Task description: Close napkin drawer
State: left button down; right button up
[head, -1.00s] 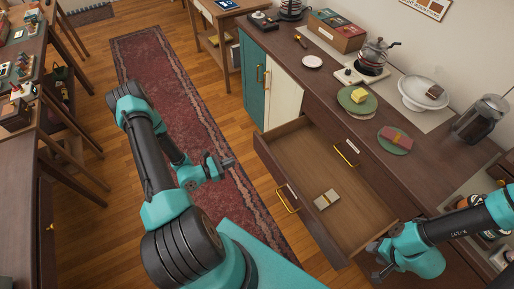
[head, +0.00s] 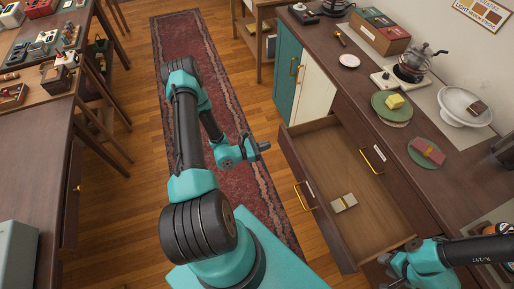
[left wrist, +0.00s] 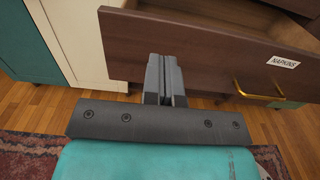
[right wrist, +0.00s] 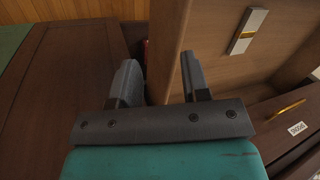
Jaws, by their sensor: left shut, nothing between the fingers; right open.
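The napkin drawer (head: 345,248) stands pulled out from the dark counter, with a brass handle (head: 305,195) on its front. In the left wrist view its front (left wrist: 200,45) carries a NAPKINS label (left wrist: 283,61). A banded napkin bundle (head: 344,203) lies inside; it also shows in the right wrist view (right wrist: 247,30). My left gripper (head: 264,147) is shut and empty, outside the drawer front near its far end. My right gripper (head: 384,266) is open at the drawer's near end. In the right wrist view its fingers (right wrist: 160,80) are close to a drawer wall (right wrist: 168,40); contact is unclear.
Another drawer (head: 365,130) with a brass handle is shut in the counter. Plates (head: 391,104), a cake stand (head: 465,106) and a kettle (head: 418,63) stand on the counter. A red rug (head: 195,45) and open floor lie left of the drawer.

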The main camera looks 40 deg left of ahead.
aim_at(286, 139)
pick_arm(q)
jog(key=x, duration=0.7)
jog(key=shift+w, duration=0.2)
